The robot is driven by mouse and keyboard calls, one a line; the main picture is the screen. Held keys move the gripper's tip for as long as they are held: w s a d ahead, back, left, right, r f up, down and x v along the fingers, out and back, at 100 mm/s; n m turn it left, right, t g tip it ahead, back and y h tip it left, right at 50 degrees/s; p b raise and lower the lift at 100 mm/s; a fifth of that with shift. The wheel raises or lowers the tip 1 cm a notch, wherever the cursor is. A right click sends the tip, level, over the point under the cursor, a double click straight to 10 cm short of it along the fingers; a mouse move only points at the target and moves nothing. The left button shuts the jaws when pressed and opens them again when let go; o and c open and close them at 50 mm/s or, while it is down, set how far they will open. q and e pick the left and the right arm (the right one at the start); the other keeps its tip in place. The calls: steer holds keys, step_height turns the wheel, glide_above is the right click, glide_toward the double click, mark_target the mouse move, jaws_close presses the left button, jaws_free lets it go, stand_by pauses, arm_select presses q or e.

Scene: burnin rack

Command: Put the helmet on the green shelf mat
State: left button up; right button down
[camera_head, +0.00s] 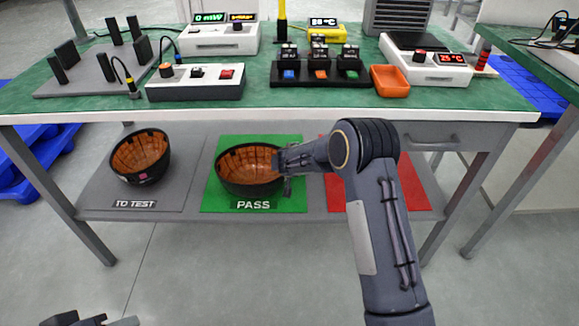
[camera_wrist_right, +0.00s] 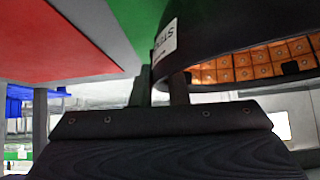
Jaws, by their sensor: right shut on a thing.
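A black bowl-shaped helmet (camera_head: 250,186) with an orange padded inside is upside down over the green PASS mat (camera_head: 289,199) on the lower shelf. My right gripper (camera_head: 284,162) reaches in from the right and is shut on its right rim. In the right wrist view, the fingers (camera_wrist_right: 165,88) pinch the dark helmet shell (camera_wrist_right: 210,35) by its edge, with a white label beside them. I cannot tell whether the helmet's underside touches the mat. Only a dark piece of my left gripper (camera_head: 85,319) shows at the bottom left edge; its jaws are unclear.
A second helmet (camera_head: 140,176) lies open side up on the grey TO TEST mat (camera_head: 102,190). A red mat (camera_head: 413,190) lies right of the green one, partly behind my right arm. The green-topped bench (camera_head: 310,104) with several devices stands above the shelf, limiting height.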

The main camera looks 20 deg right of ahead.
steer(key=shift+r, duration=0.1)
steer(key=c, duration=1.4)
jaws_free()
steer(key=shift+s+a+r, duration=0.1)
steer(key=v, duration=1.1)
steer(key=shift+s+r, duration=0.2)
steer(key=shift+s, duration=0.1)
